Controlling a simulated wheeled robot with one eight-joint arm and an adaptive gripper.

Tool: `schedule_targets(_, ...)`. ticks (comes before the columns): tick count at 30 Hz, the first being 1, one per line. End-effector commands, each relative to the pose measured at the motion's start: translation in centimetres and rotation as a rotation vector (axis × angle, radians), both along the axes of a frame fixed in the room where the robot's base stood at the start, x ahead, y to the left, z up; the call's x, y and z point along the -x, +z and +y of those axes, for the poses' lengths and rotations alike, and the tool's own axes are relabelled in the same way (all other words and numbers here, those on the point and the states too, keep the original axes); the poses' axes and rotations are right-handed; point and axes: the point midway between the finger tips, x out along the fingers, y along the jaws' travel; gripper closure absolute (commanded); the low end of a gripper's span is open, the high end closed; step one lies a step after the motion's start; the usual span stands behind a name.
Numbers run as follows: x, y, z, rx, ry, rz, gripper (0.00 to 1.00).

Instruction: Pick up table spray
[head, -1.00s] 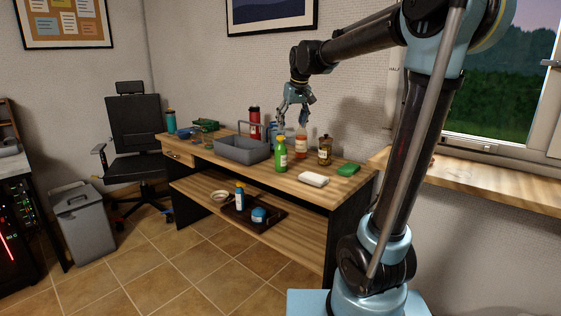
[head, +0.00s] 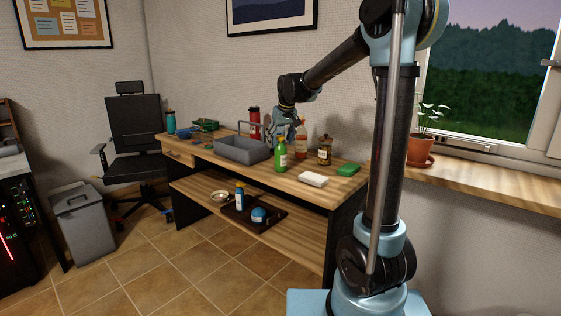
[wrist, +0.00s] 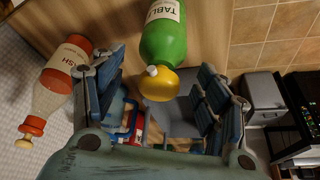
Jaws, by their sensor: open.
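The table spray is a green bottle (head: 281,156) standing on the upper desk top, right of the grey caddy. In the wrist view the green bottle (wrist: 164,40) shows a label reading "TABLE" and a yellow cap. My gripper (head: 282,130) is low over the desk, close to the bottle's top. In the wrist view my gripper (wrist: 157,92) is open, with one finger on each side of the picture and the yellow cap appearing between them. I see no finger closed on the bottle; whether any finger touches it I cannot tell.
An orange-capped bottle (wrist: 57,82) stands close beside my left finger. The grey caddy (head: 240,150), a red bottle (head: 254,122) and a brown bottle (head: 325,150) are nearby. A white block (head: 312,179) and a green sponge (head: 348,170) lie to the right.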

Motion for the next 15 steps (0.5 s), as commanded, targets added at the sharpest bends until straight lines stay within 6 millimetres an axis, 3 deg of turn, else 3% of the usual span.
schedule_targets(8, -0.5, -1.7, 0.2, 0.0, 0.0, 0.0, 0.33)
schedule_targets(15, -1.0, -4.8, 0.2, 0.0, 0.0, 0.0, 0.33)
